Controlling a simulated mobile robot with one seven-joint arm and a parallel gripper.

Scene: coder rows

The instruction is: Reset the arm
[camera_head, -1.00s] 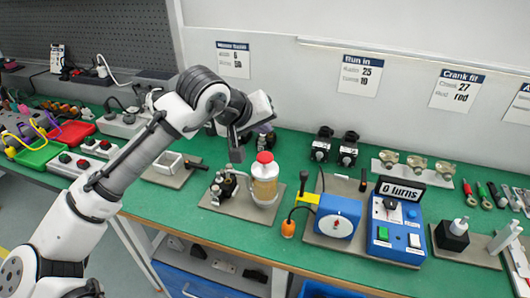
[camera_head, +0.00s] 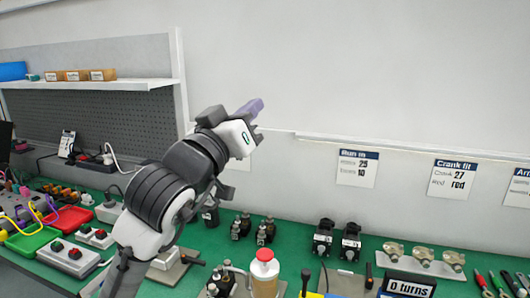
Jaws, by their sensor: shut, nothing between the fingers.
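My arm rises from the lower left, its gripper (camera_head: 248,112) held high in front of the pale wall, above the bench. The gripper points up and to the right, clear of everything on the bench. It is shut and holds nothing; its fingers are small and partly hidden by its body in this view. A purple piece shows at its end.
Below on the green bench (camera_head: 290,240) are a red-capped bottle (camera_head: 264,270), several small dark bottles, two black devices (camera_head: 323,238) and a "0 turns" display (camera_head: 408,285). Red (camera_head: 70,219) and green trays (camera_head: 34,240) lie left. A shelf (camera_head: 100,84) with boxes hangs behind left.

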